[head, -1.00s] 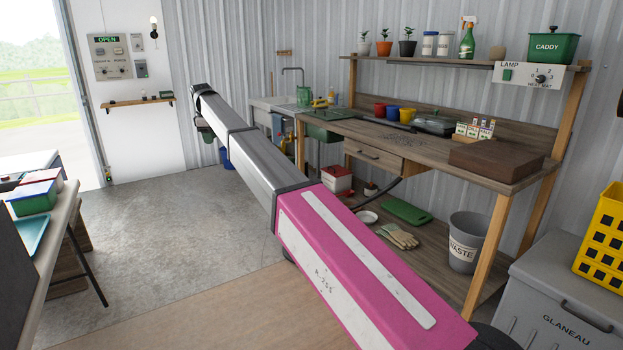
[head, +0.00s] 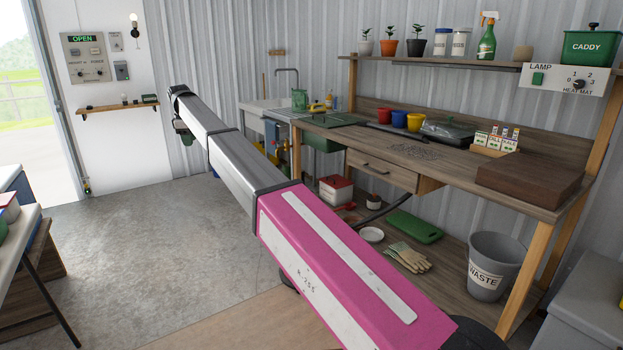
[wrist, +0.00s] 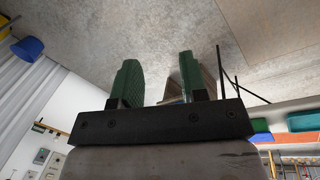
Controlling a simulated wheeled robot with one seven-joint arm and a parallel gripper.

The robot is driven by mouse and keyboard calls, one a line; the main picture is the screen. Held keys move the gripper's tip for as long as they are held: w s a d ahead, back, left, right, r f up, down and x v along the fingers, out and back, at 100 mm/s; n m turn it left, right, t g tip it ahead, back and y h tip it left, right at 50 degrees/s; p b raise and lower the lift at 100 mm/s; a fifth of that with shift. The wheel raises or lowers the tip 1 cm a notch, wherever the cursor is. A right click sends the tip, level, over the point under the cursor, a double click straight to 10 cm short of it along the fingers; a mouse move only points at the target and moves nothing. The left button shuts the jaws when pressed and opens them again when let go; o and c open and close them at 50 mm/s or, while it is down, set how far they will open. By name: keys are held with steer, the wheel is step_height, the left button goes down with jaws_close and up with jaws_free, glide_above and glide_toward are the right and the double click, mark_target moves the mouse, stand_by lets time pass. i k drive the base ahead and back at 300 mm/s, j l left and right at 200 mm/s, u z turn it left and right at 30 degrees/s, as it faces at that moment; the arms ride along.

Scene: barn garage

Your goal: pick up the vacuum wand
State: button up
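A dark, slim object, probably the vacuum wand (head: 386,127), lies on the workbench (head: 455,168) behind a patch of dark grains; the head view is too small to be sure. A dark hose-like curve (head: 376,214) shows below the drawer, partly hidden by my arm. My gripper (wrist: 157,78) has two green fingers set well apart with nothing between them. In the head view its end (head: 183,133) is at the far end of my outstretched arm, over the floor left of the bench, apart from the dark object.
The concrete floor (head: 130,240) at left is clear.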

mark_target(365, 123)
steer(key=i+z, duration=0.25)
steer(key=z, duration=0.15)
steer(key=i+j+z, duration=0.2)
steer(key=z, duration=0.2)
steer(key=i+j+z, duration=0.2)
steer(key=z, duration=0.25)
steer(key=i+j+z, duration=0.15)
steer(key=z, duration=0.15)
steer(key=i+j+z, duration=0.35)
